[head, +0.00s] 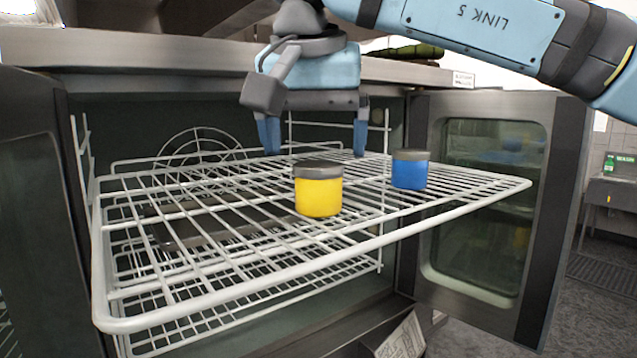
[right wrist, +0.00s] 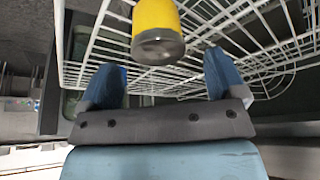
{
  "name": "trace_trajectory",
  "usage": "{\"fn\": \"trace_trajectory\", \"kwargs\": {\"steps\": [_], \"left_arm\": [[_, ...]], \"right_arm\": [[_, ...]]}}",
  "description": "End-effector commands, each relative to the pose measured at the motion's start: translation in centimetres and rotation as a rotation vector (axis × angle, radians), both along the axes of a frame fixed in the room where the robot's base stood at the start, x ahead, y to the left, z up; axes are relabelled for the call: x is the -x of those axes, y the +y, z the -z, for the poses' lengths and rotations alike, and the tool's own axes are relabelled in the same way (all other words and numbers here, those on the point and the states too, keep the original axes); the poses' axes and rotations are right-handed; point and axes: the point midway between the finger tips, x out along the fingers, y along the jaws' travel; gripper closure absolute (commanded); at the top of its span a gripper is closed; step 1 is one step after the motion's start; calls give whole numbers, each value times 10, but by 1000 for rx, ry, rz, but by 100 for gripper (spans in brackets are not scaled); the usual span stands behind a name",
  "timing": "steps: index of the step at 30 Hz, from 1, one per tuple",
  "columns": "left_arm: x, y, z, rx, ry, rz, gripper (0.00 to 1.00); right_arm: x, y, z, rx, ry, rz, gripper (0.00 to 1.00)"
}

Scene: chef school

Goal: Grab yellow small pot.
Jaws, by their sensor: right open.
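The yellow small pot (head: 318,194) with a grey lid stands upright on the white wire oven rack (head: 430,236) in the head view. In the right wrist view the yellow pot (right wrist: 156,20) shows at the top, lid toward the camera, just beyond and between the fingertips. My right gripper (head: 313,140) points down above the rack, behind the pot in the head view. It is open and empty, its two blue fingers wide apart; they also show in the right wrist view (right wrist: 164,72). My left gripper is not in view.
A blue pot (head: 409,170) with a grey lid stands on the rack to the right of the yellow one. The open oven door (head: 565,200) is at the right. A dark tray (head: 205,228) lies lower, under the top rack. The left part of the rack is clear.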

Motion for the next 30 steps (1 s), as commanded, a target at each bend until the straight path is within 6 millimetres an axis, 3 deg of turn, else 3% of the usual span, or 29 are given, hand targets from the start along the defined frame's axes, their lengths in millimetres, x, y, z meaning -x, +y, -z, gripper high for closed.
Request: {"fn": "trace_trajectory", "kwargs": {"steps": [5,15,22,30], "left_arm": [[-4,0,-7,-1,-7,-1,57],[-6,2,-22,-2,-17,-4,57],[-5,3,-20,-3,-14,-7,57],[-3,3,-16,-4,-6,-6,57]], "right_arm": [[-5,-1,10,0,2,-1,11],[-21,-5,50,0,0,-1,11],[-22,-5,52,-1,0,-2,11],[-22,-5,52,-1,0,0,68]]}}
